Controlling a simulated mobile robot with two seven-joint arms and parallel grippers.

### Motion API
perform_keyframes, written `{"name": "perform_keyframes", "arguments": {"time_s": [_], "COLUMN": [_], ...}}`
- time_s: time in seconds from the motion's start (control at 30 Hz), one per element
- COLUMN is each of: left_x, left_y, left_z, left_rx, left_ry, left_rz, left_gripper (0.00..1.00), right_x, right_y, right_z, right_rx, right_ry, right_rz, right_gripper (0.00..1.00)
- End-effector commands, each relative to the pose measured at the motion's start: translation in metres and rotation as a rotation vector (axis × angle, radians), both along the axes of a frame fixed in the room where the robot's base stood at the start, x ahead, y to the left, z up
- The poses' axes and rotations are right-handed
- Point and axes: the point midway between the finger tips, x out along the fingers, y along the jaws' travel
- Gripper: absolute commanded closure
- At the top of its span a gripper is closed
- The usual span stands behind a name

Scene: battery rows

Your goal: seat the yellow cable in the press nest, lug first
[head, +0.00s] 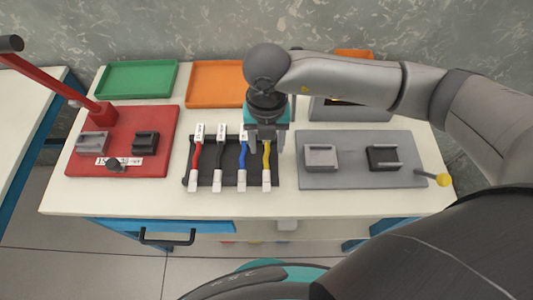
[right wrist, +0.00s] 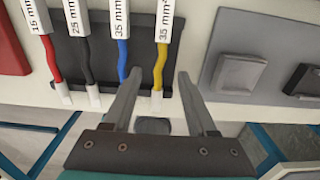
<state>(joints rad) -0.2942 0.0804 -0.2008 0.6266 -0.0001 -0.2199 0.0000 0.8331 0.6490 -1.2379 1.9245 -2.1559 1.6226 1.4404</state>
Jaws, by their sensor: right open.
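The yellow cable (head: 267,160) lies at the right end of a dark rack (head: 207,166), its white-tipped end toward the front edge. It also shows in the right wrist view (right wrist: 161,62), with a white label reading 35 mm. My right gripper (head: 265,140) is open above it; in the right wrist view the two fingers (right wrist: 159,78) stand either side of the cable, with no contact visible. In the head view the gripper hides the cable's upper part. A red plate (head: 125,120) and a grey plate (head: 340,175) each carry two blocks; I cannot tell which is the press nest.
Red (head: 195,160), black (head: 220,160) and blue (head: 243,160) cables lie left of the yellow one. A red lever (head: 50,75) rises at left. A yellow-knobbed handle (head: 442,180) sticks out at right. Green (head: 140,78) and orange (head: 215,85) trays stand behind.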

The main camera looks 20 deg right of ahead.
Motion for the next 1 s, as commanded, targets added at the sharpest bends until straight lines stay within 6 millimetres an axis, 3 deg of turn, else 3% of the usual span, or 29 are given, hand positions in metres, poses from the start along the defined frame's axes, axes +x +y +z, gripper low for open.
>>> {"name": "perform_keyframes", "arguments": {"time_s": [0.2,0.47,0.9,1.0], "left_x": [-0.001,-0.006,-0.008,-0.008], "left_y": [0.000,0.001,0.001,0.001], "left_z": [-0.006,-0.006,-0.006,-0.006], "left_rx": [0.000,0.001,0.002,0.002], "left_ry": [0.002,0.010,0.014,0.014], "left_rz": [0.001,0.001,0.001,0.001], "left_gripper": [0.34,0.34,0.34,0.34], "right_x": [0.000,0.001,0.001,0.001], "right_y": [0.000,0.000,0.000,0.000], "right_z": [-0.027,-0.029,-0.028,-0.028], "right_rx": [0.000,0.000,0.000,0.000], "right_ry": [0.001,-0.001,-0.001,-0.001], "right_rz": [0.000,0.001,0.000,0.000], "right_gripper": [0.43,0.44,0.93,1.00]}}
